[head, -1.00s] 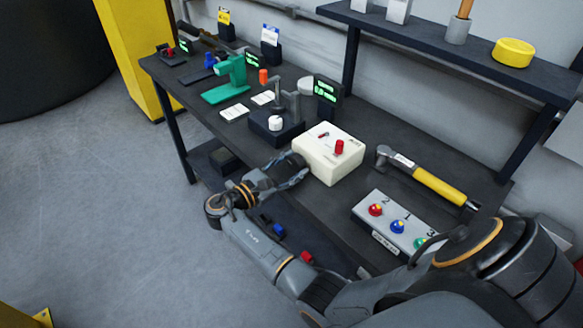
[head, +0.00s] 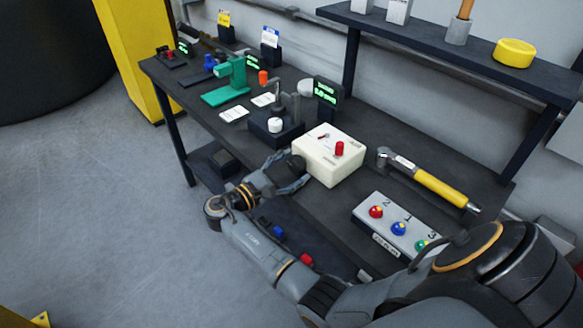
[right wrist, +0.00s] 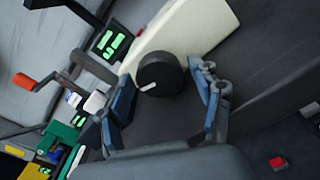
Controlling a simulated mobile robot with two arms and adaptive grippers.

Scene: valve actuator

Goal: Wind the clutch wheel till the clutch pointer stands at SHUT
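A cream box (head: 330,165) stands at the table's front edge, with a red knob (head: 339,149) and a small red pointer-like mark (head: 323,136) on top. Its lettering is too small to read, so I cannot tell where any pointer stands. A round black wheel (right wrist: 160,75) with a white mark sits on the box's side (right wrist: 185,35); it also shows in the head view (head: 297,163). My right gripper (head: 290,178) has its fingers either side of the wheel. In the right wrist view the gripper (right wrist: 166,85) is open, with gaps at the wheel. My left gripper is out of view.
A yellow-handled tool (head: 430,182) lies right of the box. A grey panel with coloured buttons (head: 390,222) is at the front right. A dark block with a white knob (head: 275,125) and a green device (head: 228,85) stand to the left.

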